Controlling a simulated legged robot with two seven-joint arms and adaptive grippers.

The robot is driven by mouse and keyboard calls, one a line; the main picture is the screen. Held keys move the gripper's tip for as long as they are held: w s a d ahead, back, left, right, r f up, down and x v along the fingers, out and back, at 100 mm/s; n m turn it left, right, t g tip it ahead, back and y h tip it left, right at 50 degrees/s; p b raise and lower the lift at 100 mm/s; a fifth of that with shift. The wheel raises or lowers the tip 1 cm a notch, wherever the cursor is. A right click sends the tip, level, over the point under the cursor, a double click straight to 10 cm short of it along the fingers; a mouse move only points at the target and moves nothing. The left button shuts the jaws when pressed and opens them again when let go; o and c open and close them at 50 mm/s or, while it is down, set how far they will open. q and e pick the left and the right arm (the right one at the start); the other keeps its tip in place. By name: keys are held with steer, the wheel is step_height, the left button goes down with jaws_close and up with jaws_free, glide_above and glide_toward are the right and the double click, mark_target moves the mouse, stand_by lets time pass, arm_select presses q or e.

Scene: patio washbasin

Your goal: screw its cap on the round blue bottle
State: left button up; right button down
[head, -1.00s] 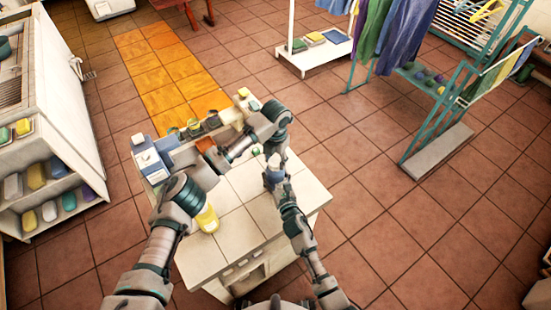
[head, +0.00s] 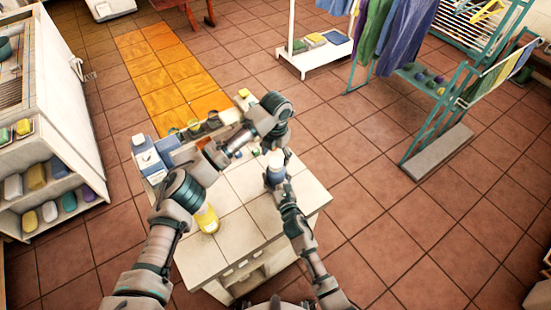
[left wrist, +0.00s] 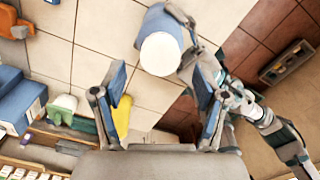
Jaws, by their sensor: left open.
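The round blue bottle (head: 274,176) is upright in my right gripper (head: 278,184), over the right part of the counter. A white round cap (left wrist: 161,54) covers its top in the left wrist view; I cannot tell how tightly it sits. My left gripper (left wrist: 160,88) is open, its two blue-padded fingers spread, with nothing between the tips. The capped bottle top lies just beyond them. In the head view the left wrist is above the bottle and partly hides the gripper.
A yellow bottle (head: 206,219) stands on the tiled counter (head: 237,232) near my left arm. White and blue containers (head: 146,157) stand at the counter's left back. Small items line its back edge. The front right of the counter is clear.

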arm_select(q)
steer(key=shift+r, duration=0.75)
steer(key=shift+c, duration=0.4)
